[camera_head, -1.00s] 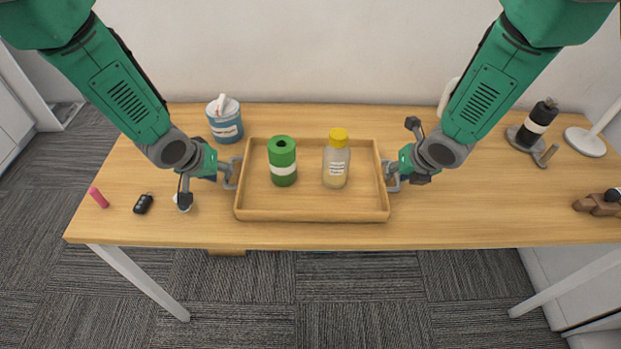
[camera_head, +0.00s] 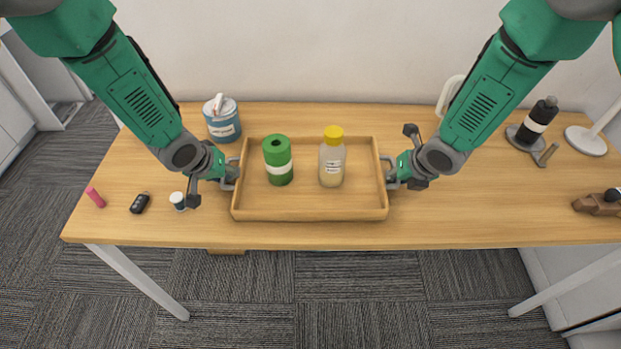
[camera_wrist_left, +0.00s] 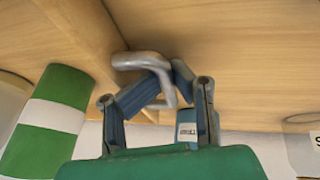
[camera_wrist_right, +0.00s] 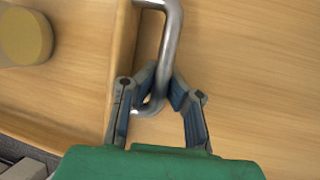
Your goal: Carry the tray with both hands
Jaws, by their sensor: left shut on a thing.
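A wooden tray (camera_head: 310,214) rests on the desk with a metal handle at each short end. A green bottle with a white band (camera_head: 278,162) and a clear bottle with a yellow cap (camera_head: 332,158) stand upright in it. My left gripper (camera_head: 236,174) is shut on the tray's left handle (camera_wrist_left: 135,62). My right gripper (camera_head: 388,173) is at the right handle (camera_wrist_right: 168,40), whose bar passes between its fingertips. I cannot tell whether those fingers press on the bar. The green bottle also shows in the left wrist view (camera_wrist_left: 48,118).
A blue tub (camera_head: 222,125) stands behind the tray's left end. A small white-capped bottle (camera_head: 178,201), a black key fob (camera_head: 139,203) and a pink item (camera_head: 95,197) lie at left. A black bottle on a stand (camera_head: 537,124) is at right. Desk between is clear.

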